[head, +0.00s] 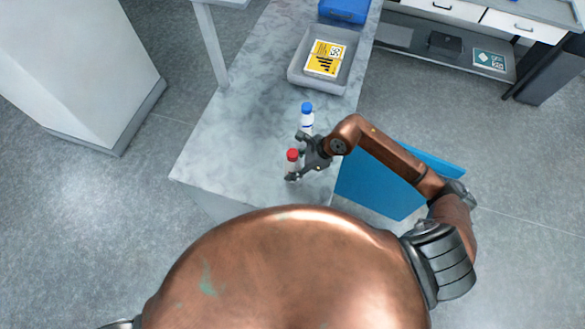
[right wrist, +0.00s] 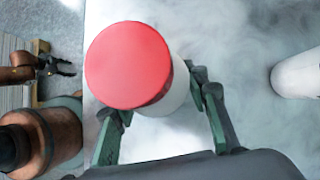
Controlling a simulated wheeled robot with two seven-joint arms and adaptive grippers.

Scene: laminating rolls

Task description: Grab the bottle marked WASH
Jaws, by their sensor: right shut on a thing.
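A white bottle with a red cap (head: 292,155) stands near the front of the grey marbled table (head: 225,145). My right gripper (head: 295,162) is shut on it, with a finger on each side; in the right wrist view the red cap (right wrist: 128,65) covers much of the grip. A white bottle with a blue cap (head: 307,118) stands just behind. No lettering is readable on either bottle, so I cannot tell which is marked WASH. My left gripper (right wrist: 62,67) shows small at the left of the right wrist view, its fingers apart and empty.
A grey tray (head: 294,76) with a yellow printed card (head: 326,58) sits farther back on the table. A blue box (head: 344,10) is behind it. A blue panel (head: 375,185) stands at the table's right side. The table's left part is clear.

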